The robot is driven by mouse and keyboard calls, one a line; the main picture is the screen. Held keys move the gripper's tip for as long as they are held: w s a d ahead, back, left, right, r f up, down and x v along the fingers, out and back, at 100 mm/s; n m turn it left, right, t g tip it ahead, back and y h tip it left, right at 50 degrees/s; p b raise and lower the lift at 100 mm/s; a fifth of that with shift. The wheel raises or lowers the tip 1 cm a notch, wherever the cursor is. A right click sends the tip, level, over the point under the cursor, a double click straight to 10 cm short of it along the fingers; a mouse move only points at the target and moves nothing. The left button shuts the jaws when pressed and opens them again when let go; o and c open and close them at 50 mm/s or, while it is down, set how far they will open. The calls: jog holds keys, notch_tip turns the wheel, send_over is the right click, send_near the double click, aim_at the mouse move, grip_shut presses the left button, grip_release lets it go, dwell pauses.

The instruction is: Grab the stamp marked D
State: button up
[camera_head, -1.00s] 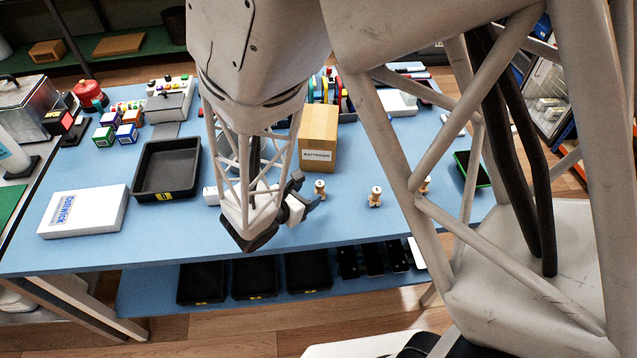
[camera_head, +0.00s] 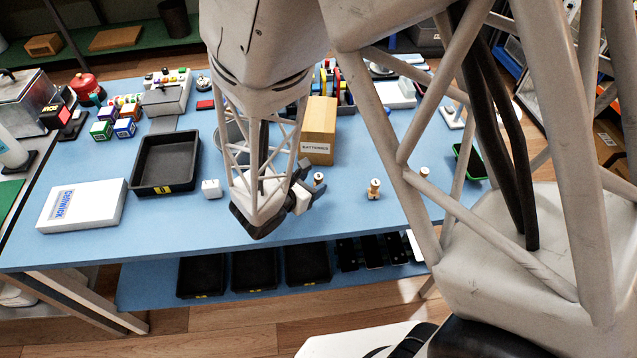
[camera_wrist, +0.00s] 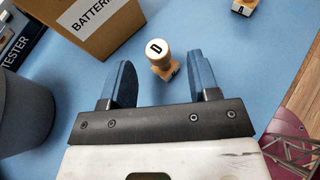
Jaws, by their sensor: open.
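The stamp marked D (camera_wrist: 158,54) has a round pale top with a black D and a wooden base. In the wrist view it stands upright on the blue table, just beyond and between my fingertips. My gripper (camera_wrist: 162,80) is open, with two blue fingers apart and nothing between them. In the head view my gripper (camera_head: 308,180) is above the table in front of the batteries box, and the D stamp (camera_head: 319,179) shows beside its fingers.
A cardboard batteries box (camera_wrist: 95,22) stands close to the left of the stamp. Another stamp (camera_wrist: 243,6) is at the upper right, and one more (camera_head: 424,172) stands further right. A dark grey round container (camera_wrist: 22,112) is at the left. A black tray (camera_head: 166,163) lies further left.

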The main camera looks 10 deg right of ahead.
aim_at(316, 180)
jog(key=shift+x, duration=2.6)
jog(key=shift+r, duration=0.1)
jog(key=c, duration=1)
